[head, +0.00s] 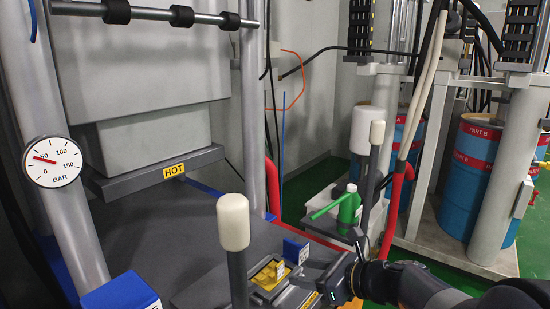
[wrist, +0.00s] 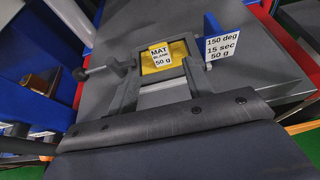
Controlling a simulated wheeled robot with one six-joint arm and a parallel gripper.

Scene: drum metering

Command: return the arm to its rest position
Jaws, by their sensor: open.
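My gripper (head: 326,284) is at the lower right of the head view, low beside the press bed. In the wrist view my gripper (wrist: 161,86) is open, its two fingers apart with nothing held between them. Just beyond the fingertips is a yellow piece (wrist: 178,55) in a grey frame, with a white label reading MAT and 50 g. The yellow piece also shows in the head view (head: 265,277), left of my gripper. My arm (head: 425,285) stretches in from the lower right corner.
The press has a HOT plate (head: 160,172) and a pressure gauge (head: 52,162). A white-capped post (head: 233,222) rises in front. A blue sign holder (wrist: 212,27) stands by the frame. A green jug (head: 348,208) and blue drums (head: 472,165) stand behind my arm.

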